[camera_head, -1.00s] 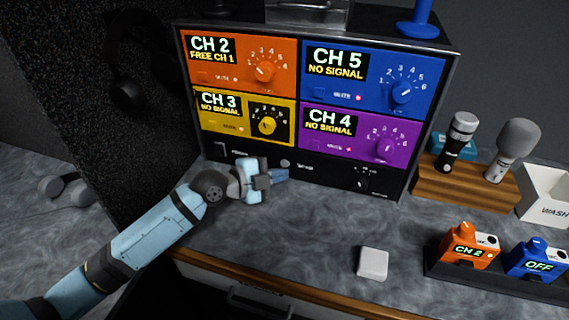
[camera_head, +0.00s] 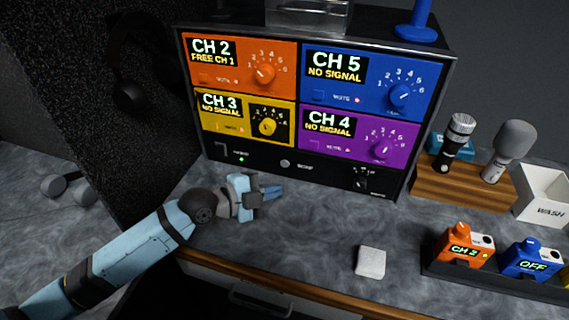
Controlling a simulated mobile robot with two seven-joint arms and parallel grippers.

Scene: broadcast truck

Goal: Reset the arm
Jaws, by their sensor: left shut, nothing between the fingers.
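My left arm comes in from the lower left. The rack has an orange CH 2 module, a blue CH 5 module, a yellow CH 3 module and a purple CH 4 module, each with a knob. A small green light shows on the lower panel at the left. My right gripper is not in view.
A white block (camera_head: 371,262) lies on the counter. Orange (camera_head: 463,249) and blue (camera_head: 532,262) packs sit in a dark tray. Two microphones stand in a wooden holder (camera_head: 460,187) beside a white WASH bin (camera_head: 547,200). Headphones (camera_head: 128,94) hang on the dark left wall. The counter's middle is clear.

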